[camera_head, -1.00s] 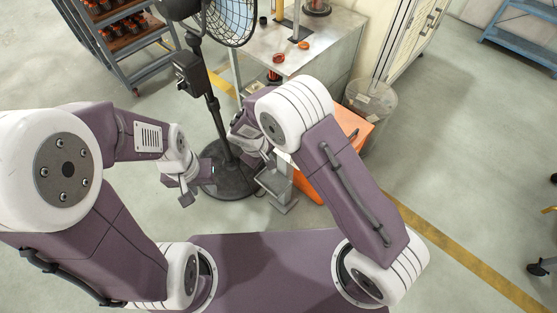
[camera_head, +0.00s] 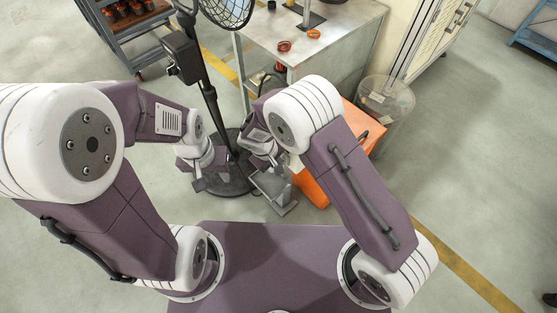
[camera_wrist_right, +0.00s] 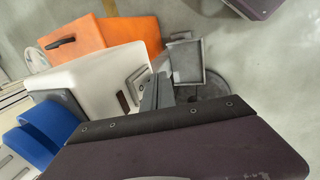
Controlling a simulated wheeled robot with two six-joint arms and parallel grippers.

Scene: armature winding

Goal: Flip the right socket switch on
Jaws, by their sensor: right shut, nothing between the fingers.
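I cannot make out a socket or its switch in either view. My right gripper (camera_wrist_right: 155,95) is shut and empty in the right wrist view. It points towards a small grey metal stand with a raised square frame (camera_wrist_right: 187,62); that stand also shows in the head view (camera_head: 277,192). My left gripper (camera_head: 215,178) hangs to the left of the stand, in front of the fan's round base (camera_head: 235,185). Its jaws are too small to read.
A pedestal fan (camera_head: 207,95) stands behind my grippers, with a dark box on its pole. A bench (camera_head: 345,45) with orange-red rings is behind it. An orange box (camera_head: 313,188) and a clear bin (camera_head: 392,105) stand at right.

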